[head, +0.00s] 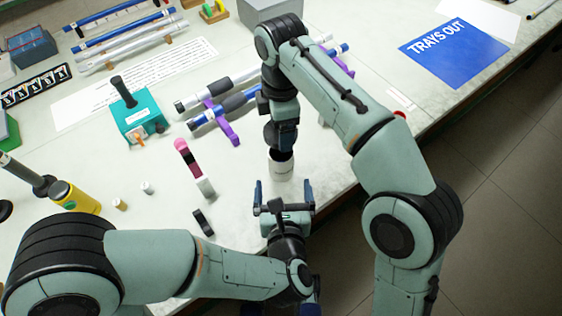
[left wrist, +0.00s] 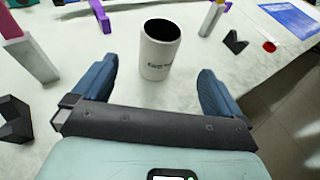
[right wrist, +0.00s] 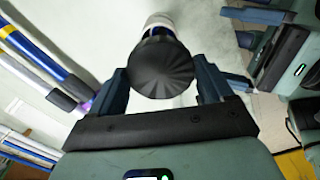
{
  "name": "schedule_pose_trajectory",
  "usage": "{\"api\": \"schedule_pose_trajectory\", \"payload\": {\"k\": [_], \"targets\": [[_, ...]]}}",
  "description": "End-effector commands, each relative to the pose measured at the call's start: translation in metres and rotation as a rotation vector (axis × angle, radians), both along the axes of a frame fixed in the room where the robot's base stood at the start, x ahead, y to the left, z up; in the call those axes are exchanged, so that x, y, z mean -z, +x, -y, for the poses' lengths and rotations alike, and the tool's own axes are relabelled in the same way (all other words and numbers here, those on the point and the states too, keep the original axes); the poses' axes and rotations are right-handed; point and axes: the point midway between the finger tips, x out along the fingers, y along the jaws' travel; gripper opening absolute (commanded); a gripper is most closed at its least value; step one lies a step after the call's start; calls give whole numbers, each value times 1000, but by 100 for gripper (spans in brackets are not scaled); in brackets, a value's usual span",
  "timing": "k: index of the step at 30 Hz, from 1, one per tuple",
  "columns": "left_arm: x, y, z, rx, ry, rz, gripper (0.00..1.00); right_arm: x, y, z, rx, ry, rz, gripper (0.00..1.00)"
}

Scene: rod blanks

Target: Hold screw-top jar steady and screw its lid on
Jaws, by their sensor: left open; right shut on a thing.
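The white screw-top jar (head: 281,169) stands upright on the table; the left wrist view shows the jar (left wrist: 158,58) with dark lettering and an open, dark mouth. My left gripper (head: 284,193) is open and empty on the near side of the jar, low down, its fingers apart and pointing at it. My right gripper (right wrist: 160,68) is shut on the black, ridged lid (right wrist: 162,70). The lid is above the jar, and in the right wrist view it hides part of the jar. In the head view my right wrist mostly hides the lid.
A teal box (head: 139,117) and yellow cylinder (head: 74,197) are further left. A blue sheet (head: 453,52) lies at right.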

Motion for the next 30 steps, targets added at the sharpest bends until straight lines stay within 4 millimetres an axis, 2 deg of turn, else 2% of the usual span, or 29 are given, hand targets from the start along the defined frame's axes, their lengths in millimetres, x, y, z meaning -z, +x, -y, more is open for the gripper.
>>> {"api": "schedule_pose_trajectory", "payload": {"k": [5,18,24,30], "targets": [[8,19,-2,-6,1,-3,100,0,0,0,1,0,0,52],[35,93,-4,-3,1,-1,100,0,0,0,1,0,0,52],[40,109,-5,-3,1,-1,100,0,0,0,1,0,0,52],[41,111,-5,-1,0,0,100,0,0,0,1,0,0,52]]}}
